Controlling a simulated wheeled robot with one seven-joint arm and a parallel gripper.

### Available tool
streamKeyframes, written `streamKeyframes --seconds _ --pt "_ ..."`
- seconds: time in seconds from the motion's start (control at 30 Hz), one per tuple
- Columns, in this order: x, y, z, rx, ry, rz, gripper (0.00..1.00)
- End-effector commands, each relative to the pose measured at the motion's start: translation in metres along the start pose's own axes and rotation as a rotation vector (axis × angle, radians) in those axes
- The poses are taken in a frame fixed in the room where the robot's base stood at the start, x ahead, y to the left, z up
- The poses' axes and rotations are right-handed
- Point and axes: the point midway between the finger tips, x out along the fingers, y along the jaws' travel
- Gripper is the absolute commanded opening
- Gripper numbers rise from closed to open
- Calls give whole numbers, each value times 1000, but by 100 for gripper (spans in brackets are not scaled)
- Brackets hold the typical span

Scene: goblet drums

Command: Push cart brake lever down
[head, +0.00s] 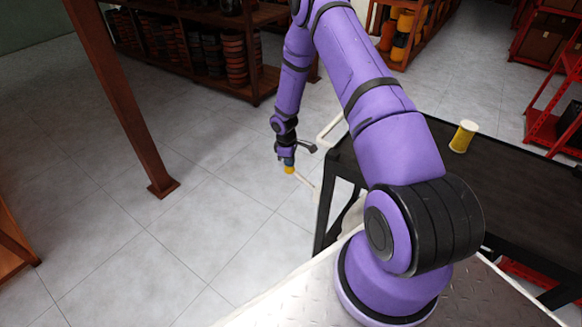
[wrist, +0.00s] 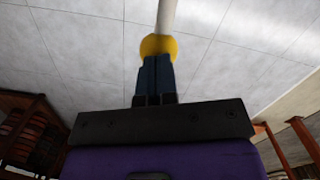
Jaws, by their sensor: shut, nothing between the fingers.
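The brake lever is a thin pale rod with a yellow knob (head: 289,170), sticking out from the left side of the black cart (head: 400,184). In the head view the rod slopes down from the knob to the cart. My gripper (head: 287,160) points down right above the knob. In the wrist view the shut blue fingers (wrist: 157,75) overlap the near edge of the yellow knob (wrist: 158,46), with the pale rod (wrist: 166,15) running on beyond it. The fingertips are at or against the knob; I cannot tell whether they press on it. They hold nothing.
A yellow cylinder with a pale top (head: 463,137) stands on the cart top. The cart's pale handle (head: 329,128) rises close to the right of my gripper. A brown post (head: 122,100) stands at the left. Tiled floor left of the cart is clear.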

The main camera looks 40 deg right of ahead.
Motion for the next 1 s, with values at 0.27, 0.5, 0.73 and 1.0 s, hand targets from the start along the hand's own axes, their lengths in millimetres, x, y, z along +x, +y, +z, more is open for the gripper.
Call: streamKeyframes --seconds 0.27,0.5,0.73,1.0 --pt "1 0 1 1 -2 -1 0" --pt "12 0 0 1 -2 -1 0" --pt "36 -1 -3 1 -3 -2 0" --pt "44 0 -4 1 -1 0 0"
